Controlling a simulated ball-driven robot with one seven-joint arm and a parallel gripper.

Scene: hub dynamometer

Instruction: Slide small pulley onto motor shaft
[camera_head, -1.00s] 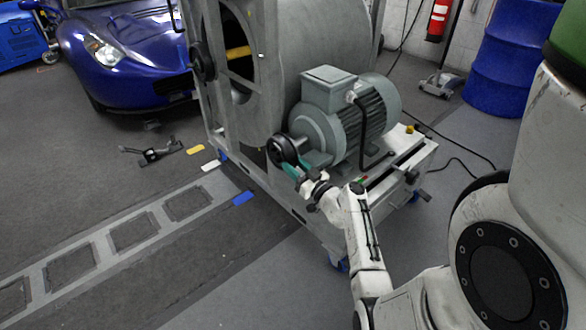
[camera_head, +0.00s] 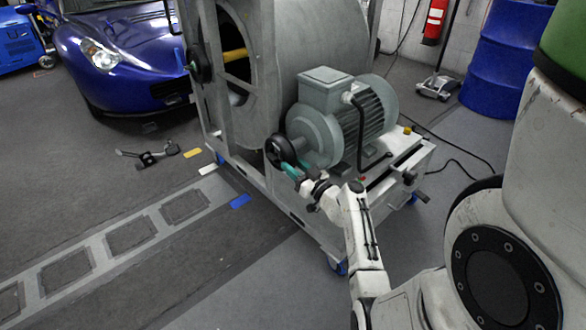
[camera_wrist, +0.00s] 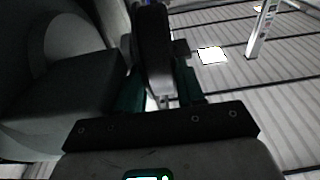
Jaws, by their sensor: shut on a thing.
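The small pulley (camera_head: 279,150) is a dark disc in front of the motor's shaft end, on the left of the grey-green motor (camera_head: 325,130). The wrist view shows it edge-on as a dark rim (camera_wrist: 153,50). My gripper (camera_head: 291,168), with teal fingers, is shut on the pulley's lower edge. In the wrist view, one finger lies on each side of the rim (camera_wrist: 158,95). The motor shaft is mostly hidden behind the pulley. I cannot tell whether the pulley is around the shaft or just in front of it.
The grey dynamometer frame (camera_head: 213,130) and its large drum (camera_head: 310,40) stand behind and left of the motor. A small black wheel (camera_head: 199,63) sits on the frame. A blue car (camera_head: 125,60) is farther left.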

